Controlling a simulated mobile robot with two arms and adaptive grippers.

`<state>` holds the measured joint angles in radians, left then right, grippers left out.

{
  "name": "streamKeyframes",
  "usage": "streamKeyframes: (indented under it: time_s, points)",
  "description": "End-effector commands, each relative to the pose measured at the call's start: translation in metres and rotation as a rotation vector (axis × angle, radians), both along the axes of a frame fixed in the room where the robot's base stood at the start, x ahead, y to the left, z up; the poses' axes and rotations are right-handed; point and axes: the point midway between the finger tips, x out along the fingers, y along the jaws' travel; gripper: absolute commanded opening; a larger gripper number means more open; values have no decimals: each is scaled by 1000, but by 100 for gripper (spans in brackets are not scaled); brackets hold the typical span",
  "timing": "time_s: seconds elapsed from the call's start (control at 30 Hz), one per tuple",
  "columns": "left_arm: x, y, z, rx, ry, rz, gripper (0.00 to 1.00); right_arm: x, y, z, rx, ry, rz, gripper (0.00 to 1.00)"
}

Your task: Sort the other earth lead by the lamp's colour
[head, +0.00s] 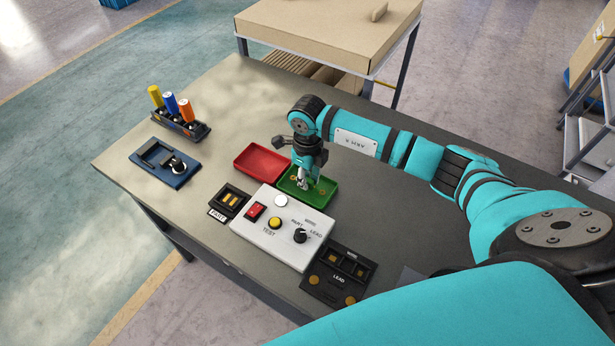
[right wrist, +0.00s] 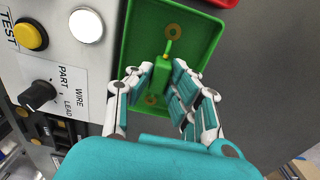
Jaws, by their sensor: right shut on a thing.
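My right gripper (head: 303,184) is low over the green tray (head: 325,200), with its fingers down inside the rim. In the right wrist view the gripper (right wrist: 160,92) is shut on a green earth lead (right wrist: 163,72) with a small yellow-and-red part near its upper end. A copper-coloured ring (right wrist: 173,31) lies at its upper end and another ring (right wrist: 152,99) lies below, partly hidden by the fingers. I cannot tell whether both rings belong to this lead. The round lamp (head: 281,201) on the white test box (head: 265,228) looks white. My left gripper is not in view.
An empty red tray (head: 262,160) stands beside the green one. The test box has a red switch (head: 255,210), yellow button (head: 275,223) and black knob (head: 300,236). The black LEAD fixture (head: 337,277), PART holder (head: 229,202), blue fixture (head: 165,165) and cylinder rack (head: 180,126) stand around.

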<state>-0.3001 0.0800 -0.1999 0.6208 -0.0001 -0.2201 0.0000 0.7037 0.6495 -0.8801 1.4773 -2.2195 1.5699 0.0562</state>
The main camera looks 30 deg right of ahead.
Motion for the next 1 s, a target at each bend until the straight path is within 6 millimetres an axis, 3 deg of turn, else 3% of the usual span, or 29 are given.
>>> streamKeyframes:
  time_s: [0.53, 0.57, 0.73, 1.0]
  points:
    - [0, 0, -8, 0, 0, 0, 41, 0, 0, -9, 0, 0, -1, 0]
    - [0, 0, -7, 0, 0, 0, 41, 0, 0, -8, 0, 0, -1, 21]
    - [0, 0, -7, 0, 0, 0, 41, 0, 0, -8, 0, 0, 0, 43]
    - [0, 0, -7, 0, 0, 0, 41, 0, 0, -8, 0, 0, 0, 44]
